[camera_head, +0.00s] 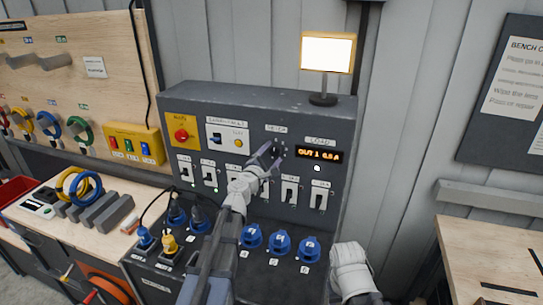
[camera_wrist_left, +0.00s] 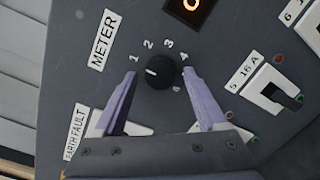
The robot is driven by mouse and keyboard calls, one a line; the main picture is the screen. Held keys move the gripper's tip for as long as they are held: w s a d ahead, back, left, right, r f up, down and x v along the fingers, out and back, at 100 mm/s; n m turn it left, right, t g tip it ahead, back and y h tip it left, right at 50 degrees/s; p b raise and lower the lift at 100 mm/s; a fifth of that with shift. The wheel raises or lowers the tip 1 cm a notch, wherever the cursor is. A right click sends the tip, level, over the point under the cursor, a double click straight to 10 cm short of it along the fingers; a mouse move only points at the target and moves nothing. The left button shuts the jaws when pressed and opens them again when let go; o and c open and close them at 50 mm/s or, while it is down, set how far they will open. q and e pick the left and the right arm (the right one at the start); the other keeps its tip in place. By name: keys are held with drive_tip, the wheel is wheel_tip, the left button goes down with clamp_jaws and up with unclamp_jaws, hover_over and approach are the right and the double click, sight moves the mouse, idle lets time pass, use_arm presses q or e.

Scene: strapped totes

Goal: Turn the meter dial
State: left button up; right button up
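The meter dial (camera_wrist_left: 160,72) is a round black knob with a white pointer mark on the grey panel, beside the METER label (camera_wrist_left: 103,40). Numbers ring it; the pointer lies near the 1 side. My left gripper (camera_wrist_left: 160,90) is open, with one purple finger on each side of the knob and a gap to each. In the head view my left gripper (camera_head: 271,157) is at the panel, partly covering the dial. My right gripper is not clearly seen; a white part of my right arm (camera_head: 351,270) shows at the lower right.
The display (camera_head: 319,155) reads "OUT 1 0.5 A". A yellow main switch plate (camera_head: 182,133) and several breaker switches (camera_head: 318,200) surround the dial. Blue sockets (camera_head: 280,243) and plugs (camera_head: 170,242) stand below. A lit screen (camera_head: 326,52) stands on top.

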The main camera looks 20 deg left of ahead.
use_arm(q)
clamp_jaws()
idle(0.4)
drive_tip(key=m+p, duration=0.1)
drive_tip(key=m, duration=0.2)
drive_tip(key=shift+r, duration=0.1)
drive_tip(key=m+p, duration=0.1)
drive_tip(key=m, duration=0.3)
drive_tip(key=shift+m+g+y, duration=0.3)
drive_tip(key=shift+m+g, duration=0.1)
drive_tip(key=m, duration=0.3)
drive_tip(key=shift+d, duration=0.1)
drive_tip(key=shift+d+m+y+p, duration=0.1)
drive_tip(key=shift+m+y+p, duration=0.3)
drive_tip(key=shift+m, duration=1.7)
drive_tip(key=shift+s, duration=0.1)
